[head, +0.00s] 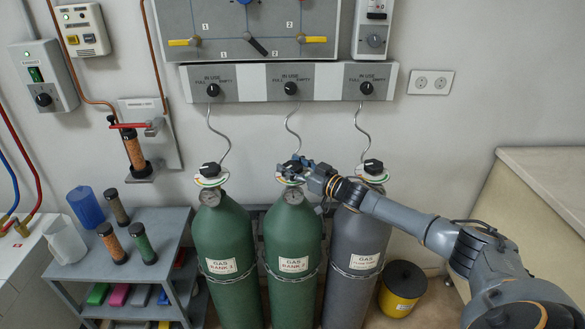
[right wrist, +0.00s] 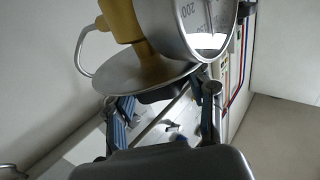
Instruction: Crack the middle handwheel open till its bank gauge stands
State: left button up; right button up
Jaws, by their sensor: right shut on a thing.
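The middle green cylinder (head: 292,245), labelled GAS BANK 2, stands between another green cylinder and a grey one. My right gripper (head: 295,168) reaches in from the right and is shut on the middle handwheel, mostly hidden by the fingers; a pale round plate (head: 284,180) shows below it. In the right wrist view the gripper (right wrist: 165,108) has a finger on each side of the dark handwheel (right wrist: 158,96) under the metal disc (right wrist: 150,80). The bank gauge (head: 291,196) sits on the cylinder's neck. It shows close and cut off in the wrist view (right wrist: 210,25); its needle reading is unclear. My left gripper is out of view.
Black handwheels top the left (head: 210,169) and right (head: 373,166) cylinders close by. Thin hoses rise to a wall panel (head: 240,83) with three knobs. A shelf cart (head: 165,240) stands left, a yellow bin (head: 402,290) right, and a counter (head: 545,180) far right.

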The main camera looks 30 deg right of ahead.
jog(key=o, duration=1.2)
jog(key=shift+s, duration=0.1)
jog(key=shift+s+d+f, duration=0.1)
jog(key=shift+s, duration=0.2)
jog(key=v, duration=1.1)
jog(key=shift+s+d, duration=0.1)
